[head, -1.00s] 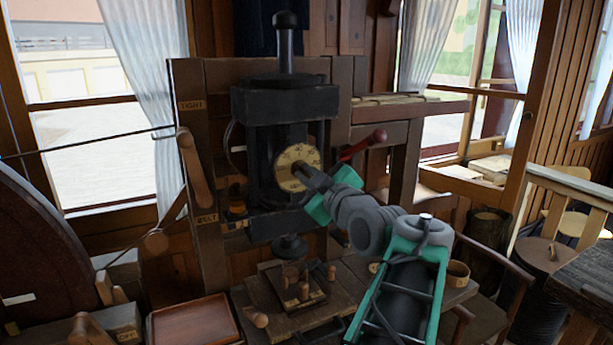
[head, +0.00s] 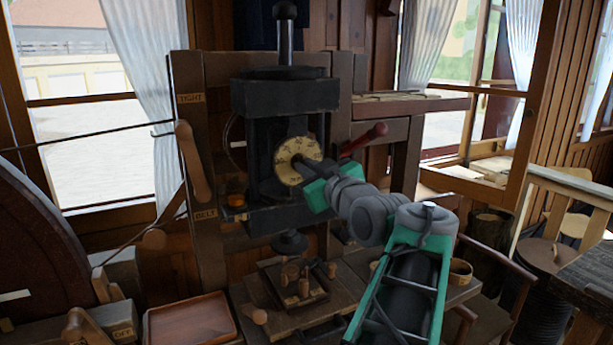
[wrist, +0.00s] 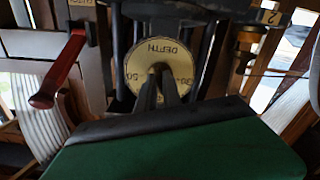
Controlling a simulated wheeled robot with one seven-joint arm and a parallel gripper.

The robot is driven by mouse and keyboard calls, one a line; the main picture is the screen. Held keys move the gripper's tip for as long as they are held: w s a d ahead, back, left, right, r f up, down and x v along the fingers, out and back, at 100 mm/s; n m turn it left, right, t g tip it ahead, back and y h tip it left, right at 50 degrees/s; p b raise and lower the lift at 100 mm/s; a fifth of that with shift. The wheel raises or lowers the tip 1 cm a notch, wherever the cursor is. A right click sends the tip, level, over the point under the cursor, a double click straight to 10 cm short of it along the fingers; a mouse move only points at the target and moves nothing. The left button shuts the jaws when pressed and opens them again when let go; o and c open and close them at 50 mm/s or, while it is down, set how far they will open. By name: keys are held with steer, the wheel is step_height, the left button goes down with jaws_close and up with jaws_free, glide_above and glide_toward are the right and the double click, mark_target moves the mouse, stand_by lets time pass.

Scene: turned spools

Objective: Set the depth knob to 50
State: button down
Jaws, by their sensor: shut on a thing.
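The depth knob is at the middle of a round cream dial (head: 288,160) on the front of the black press. In the wrist view the dial (wrist: 150,51) reads DEPTH upside down, with numbers partly hidden behind my fingers. My gripper (head: 304,163) reaches in from the right and is shut on the knob at the dial's centre. In the wrist view the two dark fingers of my gripper (wrist: 160,75) meet at the dial's middle and cover most of the knob. I cannot read the knob's setting.
A red-handled lever (head: 364,140) sticks out just right of the dial. A wooden TIGHT/BELT lever (head: 194,163) stands at the left. Below are a small pegged block (head: 300,291) and an empty wooden tray (head: 190,325).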

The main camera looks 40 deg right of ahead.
steer(key=shift+m+p, duration=0.9)
steer(key=shift+m, duration=8.9)
steer(key=c, duration=1.5)
jaws_free()
